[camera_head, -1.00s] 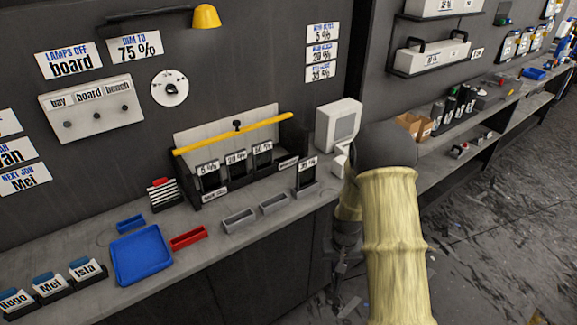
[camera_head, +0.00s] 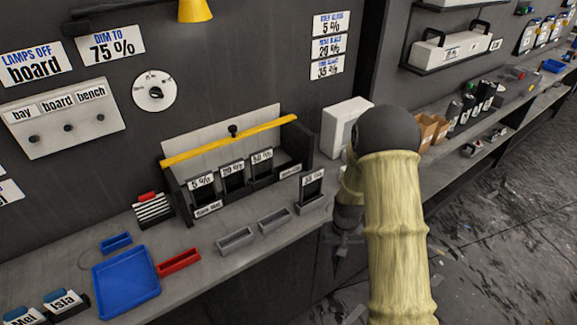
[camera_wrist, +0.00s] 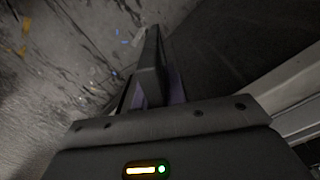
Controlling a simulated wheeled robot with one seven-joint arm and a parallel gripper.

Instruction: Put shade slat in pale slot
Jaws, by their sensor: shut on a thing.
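Dark slats with white percent labels stand in the black rack (camera_head: 243,197) on the bench; the front labels sit at its left and right ends, too small to read surely. Another dark slat (camera_head: 311,190), its label perhaps 35 %, stands upright in a small grey holder (camera_head: 311,207) right of the rack. My gripper (camera_head: 346,222) hangs past the bench's front edge, right of that holder, largely hidden by my arm. In the wrist view my gripper (camera_wrist: 150,70) is shut on a thin purplish piece (camera_wrist: 177,85), mostly hidden by the finger; I cannot tell which slat it is.
Two empty grey trays (camera_head: 236,240) (camera_head: 274,221) lie before the rack. A red tray (camera_head: 179,262), a blue tray (camera_head: 126,281) and a striped stack (camera_head: 153,209) are to the left. A yellow bar (camera_head: 228,139) crosses above the rack. A white device (camera_head: 341,128) stands behind my arm.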

